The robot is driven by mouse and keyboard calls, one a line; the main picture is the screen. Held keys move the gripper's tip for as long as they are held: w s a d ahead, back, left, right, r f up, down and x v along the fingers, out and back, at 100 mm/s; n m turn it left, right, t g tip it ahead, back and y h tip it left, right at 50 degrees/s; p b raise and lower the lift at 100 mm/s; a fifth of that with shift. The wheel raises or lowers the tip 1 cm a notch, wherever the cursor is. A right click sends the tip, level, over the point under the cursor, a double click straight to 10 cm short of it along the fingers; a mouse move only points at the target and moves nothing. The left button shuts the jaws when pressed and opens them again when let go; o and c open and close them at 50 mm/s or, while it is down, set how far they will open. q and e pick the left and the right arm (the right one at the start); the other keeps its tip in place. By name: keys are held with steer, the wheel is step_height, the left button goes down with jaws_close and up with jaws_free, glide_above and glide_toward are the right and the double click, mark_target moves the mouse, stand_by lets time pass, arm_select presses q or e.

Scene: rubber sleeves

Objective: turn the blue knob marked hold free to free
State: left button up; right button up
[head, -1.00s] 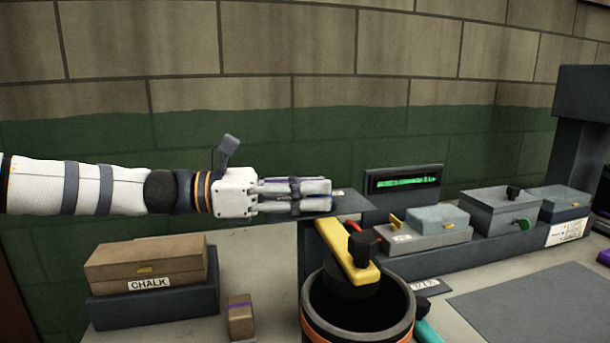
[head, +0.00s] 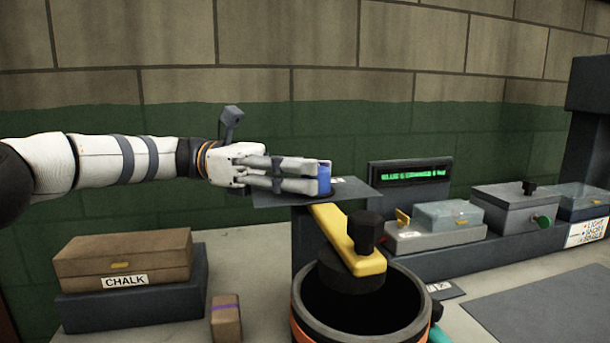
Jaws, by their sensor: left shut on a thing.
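The blue knob (head: 324,177) sits on a dark flat plate (head: 357,195) on top of a dark stand. My left gripper (head: 318,178) reaches in from the left and is shut on the blue knob, with its fingers along the knob's sides. The fingers hide much of the knob. White label patches show on the plate just right of the knob, too small to read. Which mark the knob points to cannot be told. My right gripper is not in view.
Below the plate stands a dark round pot (head: 360,300) with a yellow crank arm (head: 345,240) and black handle. A brown CHALK box (head: 125,257) is at left. A green-lit display (head: 410,173) and grey boxes (head: 520,215) line the right. A grey mat (head: 545,305) is clear.

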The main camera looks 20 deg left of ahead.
arm_select(q)
steer(key=shift+d+f, duration=0.1)
steer(key=shift+f, duration=0.3)
steer(key=o, duration=1.2)
steer(key=shift+r, duration=0.1)
steer(key=shift+r, duration=0.1)
steer(key=shift+w+a, duration=0.15)
steer(key=shift+a, duration=1.75)
steer(key=shift+w+a, duration=0.15)
steer(key=shift+a, duration=1.7)
